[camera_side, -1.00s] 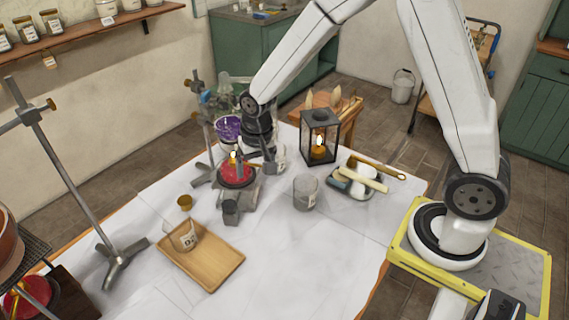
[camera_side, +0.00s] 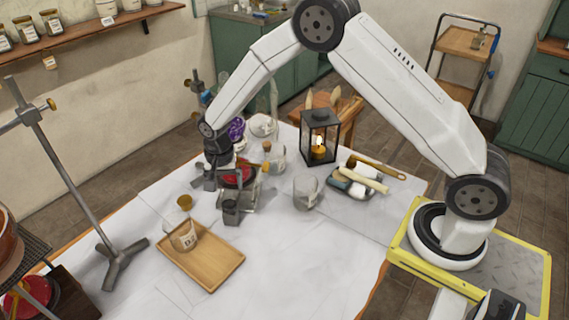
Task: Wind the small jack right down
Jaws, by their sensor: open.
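The small jack (camera_side: 246,202) is a grey metal stand on the white-covered table, left of centre. A red round piece (camera_side: 240,179) sits on its top, partly hidden by my gripper. A dark grey cylinder (camera_side: 230,211) shows at its front; I cannot tell whether it is the jack's knob. My gripper (camera_side: 204,184) is open and points down just left of the jack's top, with nothing visible between its fingers. I cannot tell whether it touches the jack.
A wooden tray (camera_side: 213,266) with a labelled beaker (camera_side: 185,236) lies in front. A glass beaker (camera_side: 306,191), a lit lantern (camera_side: 319,137) and a dish (camera_side: 357,184) stand right. A stand (camera_side: 120,258) is left. The table's front middle is clear.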

